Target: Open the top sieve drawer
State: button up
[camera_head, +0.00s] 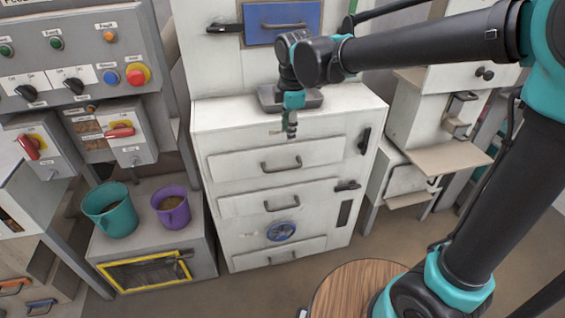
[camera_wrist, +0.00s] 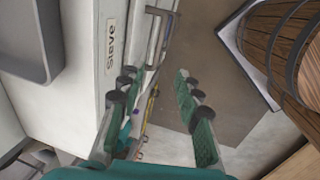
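The top sieve drawer (camera_head: 236,162) is the uppermost drawer front of the white cabinet. It looks shut, and its dark bar handle (camera_head: 281,166) sits at its middle. My gripper (camera_head: 290,136) points down in front of the cabinet's top edge, above this handle and apart from it. In the wrist view my gripper (camera_wrist: 155,74) is open, with its green finger pads well apart and nothing between them. A grey handle (camera_wrist: 161,40) lies just beyond the fingertips, beside a white front labelled "Sieve" (camera_wrist: 111,43).
Below are a second drawer (camera_head: 235,206), a blue wheel (camera_head: 281,231) and a bottom drawer. Black latches (camera_head: 347,186) are at the right. A teal bucket (camera_head: 110,211) and a purple bucket (camera_head: 172,208) stand at left. A round wooden top (camera_head: 350,285) stands in front.

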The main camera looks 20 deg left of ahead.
aim_at(286, 168)
jog(key=w+f, duration=0.1)
jog(key=f, duration=0.4)
jog(key=w+a+f, duration=0.1)
jog(key=f, duration=1)
jog(key=shift+w+a+f, duration=0.25)
jog(key=shift+w+a, duration=0.05)
jog(key=shift+w, duration=0.1)
jog(key=shift+c, duration=0.5)
grip_shut()
